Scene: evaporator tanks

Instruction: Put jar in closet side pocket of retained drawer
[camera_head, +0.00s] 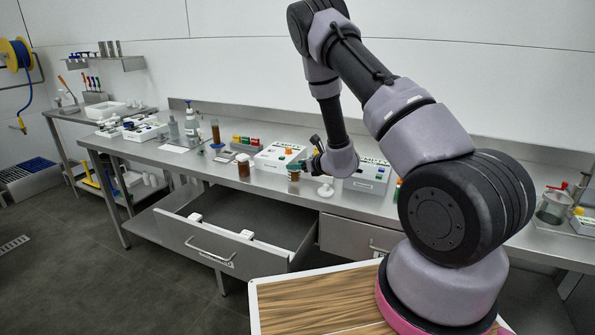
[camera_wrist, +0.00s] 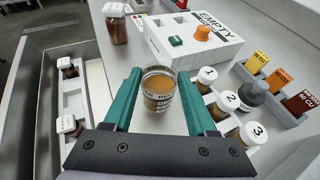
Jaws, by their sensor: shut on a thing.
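My gripper (camera_wrist: 158,80) is shut on a small clear jar (camera_wrist: 158,96) with amber-brown contents and a printed label band. The jar stands between the green fingers. In the wrist view, the drawer (camera_wrist: 38,72) is at left, with a white holder (camera_wrist: 72,103) and white-capped jars (camera_wrist: 67,66).
A white box marked EMPTY (camera_wrist: 195,40) stands beyond the jar. White-capped jars numbered 1, 2, 3 (camera_wrist: 230,101) stand to the right, near a rack of coloured cards (camera_wrist: 275,82). A brown jar (camera_head: 243,167) stands on the bench (camera_head: 190,157) above the drawer.

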